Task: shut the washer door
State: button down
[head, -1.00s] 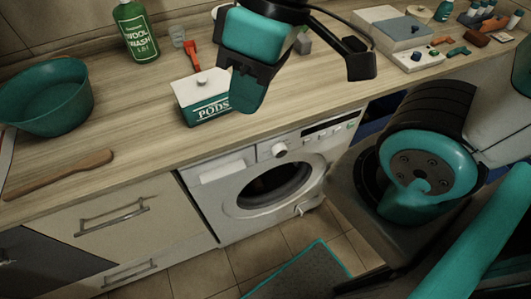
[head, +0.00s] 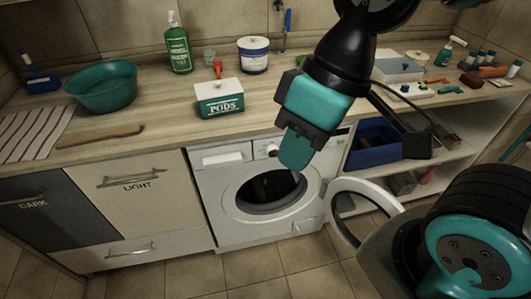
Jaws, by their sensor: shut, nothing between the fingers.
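The white front-loading washer (head: 222,182) stands under the counter. Its dark round drum opening (head: 262,205) is uncovered. The washer door (head: 337,224), a white ring with a dark centre, stands swung open to the right of the opening, its right part close to my arm in the picture. My gripper (head: 296,150) is shut and empty. It points down in front of the washer's upper front, left of the door, and appears apart from it. It hides part of the control panel.
A box of pods (head: 219,105), a green bottle (head: 179,50) and a teal basin (head: 102,88) stand on the counter. Cabinet fronts (head: 140,203) are left of the washer. An open shelf with a blue bin (head: 375,150) is right of it. The tiled floor in front is clear.

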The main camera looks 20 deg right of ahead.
aim_at(330, 191)
jog(key=z, duration=0.2)
jog(key=i, duration=0.75)
jog(key=z, duration=0.1)
jog(key=k, duration=0.5)
jog(key=z, duration=1.2)
jog(key=i, duration=0.25)
jog(key=z, duration=0.65)
